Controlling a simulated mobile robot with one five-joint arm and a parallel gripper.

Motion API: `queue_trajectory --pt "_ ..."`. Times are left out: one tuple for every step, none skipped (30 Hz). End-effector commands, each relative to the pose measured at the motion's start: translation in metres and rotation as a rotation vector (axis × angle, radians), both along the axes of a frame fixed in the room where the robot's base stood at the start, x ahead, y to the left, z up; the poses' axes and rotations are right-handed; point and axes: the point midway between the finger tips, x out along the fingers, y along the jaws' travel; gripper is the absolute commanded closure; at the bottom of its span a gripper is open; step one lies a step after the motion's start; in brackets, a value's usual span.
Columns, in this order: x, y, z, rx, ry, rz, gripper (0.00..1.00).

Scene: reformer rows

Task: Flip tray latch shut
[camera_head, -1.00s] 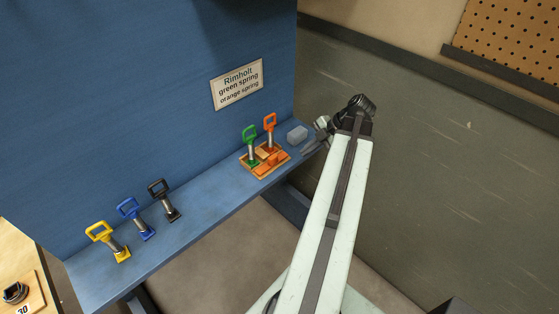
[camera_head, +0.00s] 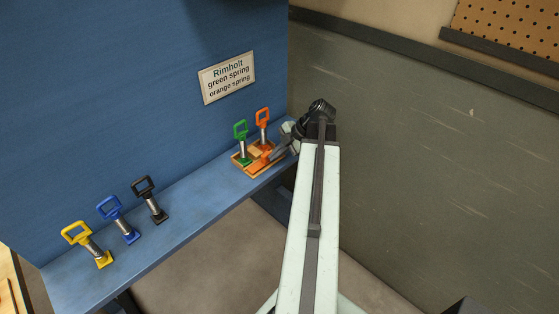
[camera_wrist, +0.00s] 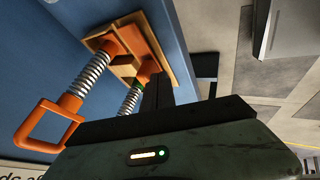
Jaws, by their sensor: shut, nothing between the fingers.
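The wooden tray (camera_head: 258,172) sits at the right end of the blue shelf, holding a green-handled spring piece (camera_head: 241,141) and an orange-handled one (camera_head: 263,125). An orange latch piece lies on the tray; in the wrist view it shows as an orange bar (camera_wrist: 133,40). I cannot tell whether it is open or shut. My gripper (camera_head: 276,155) is shut and empty at the tray's right side, close to the latch. In the wrist view its dark fingers (camera_wrist: 158,92) point at the tray, overlapping its edge; contact cannot be told.
Black (camera_head: 151,200), blue (camera_head: 119,221) and yellow (camera_head: 88,245) spring handles stand along the shelf (camera_head: 185,217) to the left. A sign (camera_head: 227,78) is on the blue back panel. The shelf between is clear.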

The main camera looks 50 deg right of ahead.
Motion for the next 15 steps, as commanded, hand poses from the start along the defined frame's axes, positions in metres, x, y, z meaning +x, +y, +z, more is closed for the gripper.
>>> queue_trajectory --pt "0.001 0.000 0.000 0.000 0.000 0.000 1.00" --pt "0.001 0.000 0.000 0.000 0.000 0.000 1.00" --pt "0.001 0.000 0.000 0.000 0.000 0.000 1.00" --pt "0.001 0.000 0.000 0.000 0.000 0.000 1.00" --pt "0.001 0.000 0.000 0.000 0.000 0.000 1.00" --pt "0.001 0.000 0.000 0.000 0.000 0.000 1.00" --pt "0.001 0.000 0.000 0.000 0.000 0.000 1.00" --pt "0.001 0.000 0.000 0.000 0.000 0.000 1.00" --pt "0.001 0.000 0.000 0.000 0.000 0.000 1.00" --pt "0.002 0.000 0.000 0.000 0.000 0.000 1.00" --pt "0.004 -0.001 0.000 0.000 0.000 0.000 1.00" --pt "0.008 -0.002 0.000 0.000 0.000 0.000 1.00" --pt "0.012 -0.002 0.000 0.000 0.000 0.000 1.00" --pt "0.017 -0.003 0.000 0.000 0.000 0.000 1.00" --pt "0.023 -0.003 0.000 0.000 0.000 0.001 1.00"
